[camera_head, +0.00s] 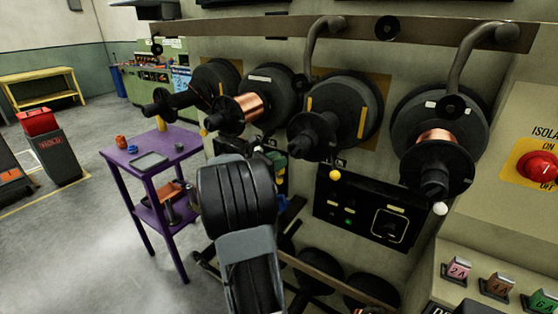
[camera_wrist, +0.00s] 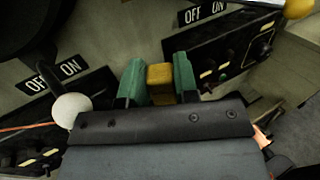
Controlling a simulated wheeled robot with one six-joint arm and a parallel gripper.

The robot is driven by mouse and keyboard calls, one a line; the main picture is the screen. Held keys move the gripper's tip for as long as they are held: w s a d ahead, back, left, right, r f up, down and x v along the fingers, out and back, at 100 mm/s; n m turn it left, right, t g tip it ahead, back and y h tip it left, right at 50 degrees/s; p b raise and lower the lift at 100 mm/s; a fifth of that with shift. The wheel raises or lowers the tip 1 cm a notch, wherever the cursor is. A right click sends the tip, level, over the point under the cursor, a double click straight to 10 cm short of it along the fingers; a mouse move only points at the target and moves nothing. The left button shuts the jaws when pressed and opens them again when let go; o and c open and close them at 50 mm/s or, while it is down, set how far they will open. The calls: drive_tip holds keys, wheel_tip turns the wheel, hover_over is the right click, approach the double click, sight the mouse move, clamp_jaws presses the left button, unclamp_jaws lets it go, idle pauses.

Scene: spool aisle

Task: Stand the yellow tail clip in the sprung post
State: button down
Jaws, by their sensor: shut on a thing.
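My gripper (camera_wrist: 158,80) has green fingers and is shut on a small yellow block, the yellow tail clip (camera_wrist: 160,88), which shows between the fingertips in the wrist view. In the head view my dark arm reaches toward the machine face, and the green of the gripper (camera_head: 277,159) shows just below the left spools; the clip is not clear there. I cannot pick out the sprung post for certain in either view.
Several dark spools, some with copper wire (camera_head: 262,106), jut from the machine above and right of my gripper. A yellow ball knob (camera_head: 335,174) and a white ball knob (camera_head: 440,208) hang below them.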

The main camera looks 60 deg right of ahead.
sight(277, 177)
drive_tip(key=shift+f+b, duration=2.1)
drive_tip(key=shift+f, duration=1.5)
drive_tip(key=c, duration=0.8)
unclamp_jaws()
drive_tip(key=v, duration=1.3)
drive_tip(key=shift+w+a, duration=0.1)
drive_tip(key=shift+a, duration=0.3)
